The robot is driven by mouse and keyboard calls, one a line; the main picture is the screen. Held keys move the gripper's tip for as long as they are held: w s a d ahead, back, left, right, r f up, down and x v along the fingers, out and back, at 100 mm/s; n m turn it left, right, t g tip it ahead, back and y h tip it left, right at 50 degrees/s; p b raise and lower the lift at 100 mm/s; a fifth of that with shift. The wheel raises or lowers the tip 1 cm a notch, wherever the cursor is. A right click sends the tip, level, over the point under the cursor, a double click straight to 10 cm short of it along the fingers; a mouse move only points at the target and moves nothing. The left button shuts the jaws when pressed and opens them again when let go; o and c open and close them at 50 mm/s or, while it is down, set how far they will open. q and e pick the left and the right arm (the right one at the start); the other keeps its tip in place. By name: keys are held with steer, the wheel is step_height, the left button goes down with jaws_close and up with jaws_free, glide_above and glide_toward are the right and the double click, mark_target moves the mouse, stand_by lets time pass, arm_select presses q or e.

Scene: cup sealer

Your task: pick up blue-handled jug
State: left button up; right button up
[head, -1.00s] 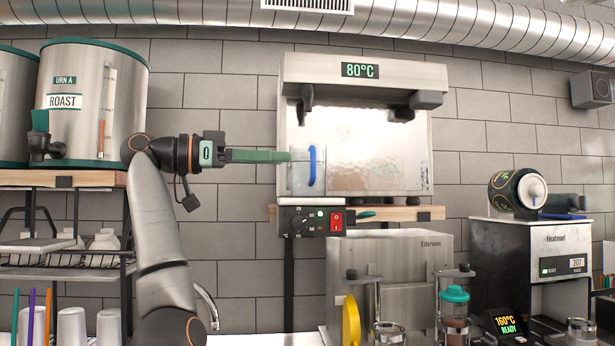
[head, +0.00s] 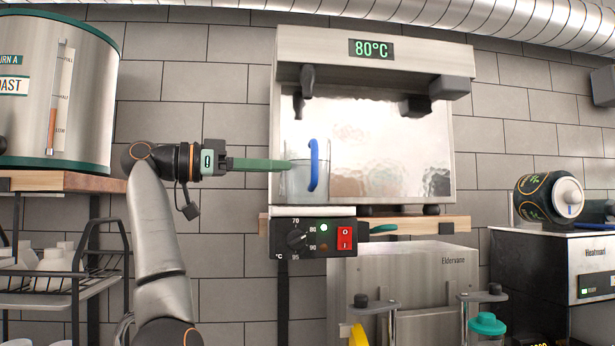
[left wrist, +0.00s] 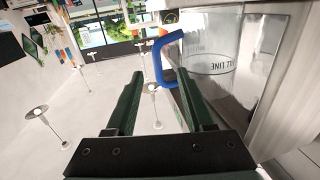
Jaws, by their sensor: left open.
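The blue-handled jug (head: 296,180) is a clear jug standing under the spout of the steel water dispenser, on its ledge. Its blue handle (head: 314,165) is upright on the jug's right side in the head view. My left gripper (head: 288,165) reaches in from the left, with its green fingers level with the jug and overlapping it in the picture. In the left wrist view the fingers (left wrist: 158,95) are apart and empty. The blue handle (left wrist: 160,58) is beyond the right fingertip, and the clear jug body (left wrist: 212,70) is to the right. My right gripper is not in view.
The steel dispenser (head: 375,135) reads 80°C and has a control box (head: 312,238) with a knob and red switch below. A wooden shelf (head: 440,222) supports it. A roast urn (head: 60,95) stands left; a steel machine (head: 400,280) is below.

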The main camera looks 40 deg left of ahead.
mark_target(304, 167)
arm_select(q)
steer(key=p+x, duration=0.1)
steer(key=x, duration=0.5)
steer(key=shift+d, duration=0.2)
steer(key=p+x, duration=0.1)
steer(key=x, duration=0.4)
steer(key=shift+w+d+p, duration=0.1)
steer(key=shift+w+p, duration=0.05)
steer(key=shift+p, duration=0.15)
jaws_close()
stand_by(0.7)
steer(key=shift+r, duration=0.1)
